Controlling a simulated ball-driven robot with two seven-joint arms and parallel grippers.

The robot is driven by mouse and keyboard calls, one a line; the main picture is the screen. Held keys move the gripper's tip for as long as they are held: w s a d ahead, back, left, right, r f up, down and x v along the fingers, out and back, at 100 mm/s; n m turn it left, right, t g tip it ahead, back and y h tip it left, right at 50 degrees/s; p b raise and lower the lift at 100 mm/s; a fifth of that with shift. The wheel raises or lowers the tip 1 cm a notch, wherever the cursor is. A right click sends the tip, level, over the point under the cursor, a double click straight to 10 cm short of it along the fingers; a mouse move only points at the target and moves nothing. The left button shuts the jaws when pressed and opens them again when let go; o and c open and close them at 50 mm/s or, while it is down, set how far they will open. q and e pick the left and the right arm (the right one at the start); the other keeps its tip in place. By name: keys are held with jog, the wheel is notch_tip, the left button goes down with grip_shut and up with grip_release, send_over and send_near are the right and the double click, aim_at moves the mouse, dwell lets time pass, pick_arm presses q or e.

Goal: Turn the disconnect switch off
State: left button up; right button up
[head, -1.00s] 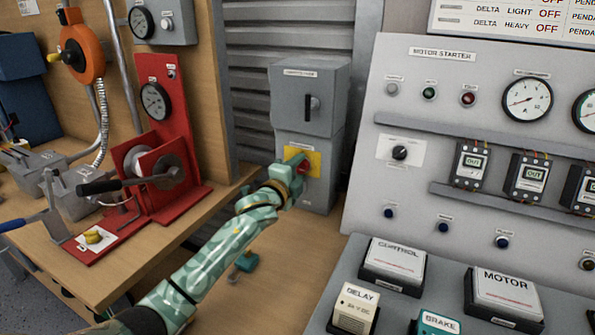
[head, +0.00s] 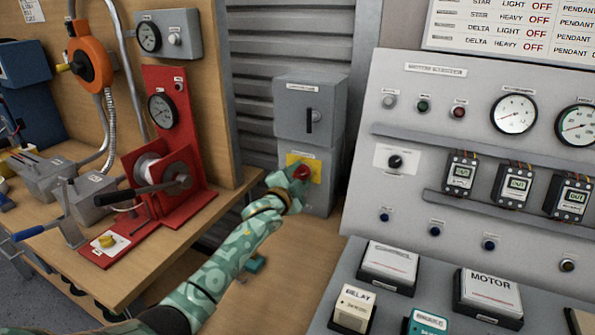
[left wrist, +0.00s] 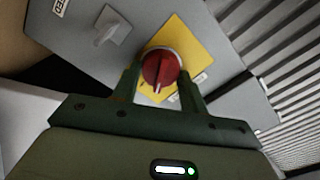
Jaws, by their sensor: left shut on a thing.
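The disconnect switch is a red rotary knob (head: 302,172) on a yellow plate (head: 317,165), on the front of a lower grey box (head: 322,199). My left gripper (head: 293,182) is at this knob from the lower left. In the left wrist view the red knob (left wrist: 161,68) sits between the two fingers, in front of the yellow plate (left wrist: 198,46). The fingers are shut on its sides. A pale pointer mark shows on the knob's face; its label is too small to read. My right gripper is not in view.
An upper grey box (head: 290,112) with a dark handle (head: 309,121) stands directly above. The motor starter panel (head: 450,95) is to the right, above a desk with labelled blocks. A red winch stand (head: 165,100) is on the wooden bench at the left.

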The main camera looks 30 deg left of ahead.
pick_arm(q)
jog(key=n+p, duration=0.2)
jog(key=n, duration=0.1)
jog(key=shift+r+n, duration=0.15)
jog(key=shift+n, duration=0.25)
jog(key=n+p, duration=0.1)
jog(key=n, duration=0.1)
jog(key=shift+a+n+p, duration=0.1)
jog(key=shift+n+p, duration=0.2)
jog(key=shift+p, duration=0.1)
jog(key=n+p, duration=0.1)
jog(key=n, duration=0.1)
jog(key=shift+n, duration=0.3)
jog(key=shift+a+f+n+p, duration=0.15)
jog(key=shift+n+p, duration=0.25)
jog(key=shift+n, duration=1)
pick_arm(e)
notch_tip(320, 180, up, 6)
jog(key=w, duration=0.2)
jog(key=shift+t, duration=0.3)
pick_arm(q)
jog(key=shift+f, duration=0.1)
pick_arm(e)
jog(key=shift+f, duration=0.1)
pick_arm(q)
jog(key=o, duration=0.9)
jog(key=shift+o, duration=0.2)
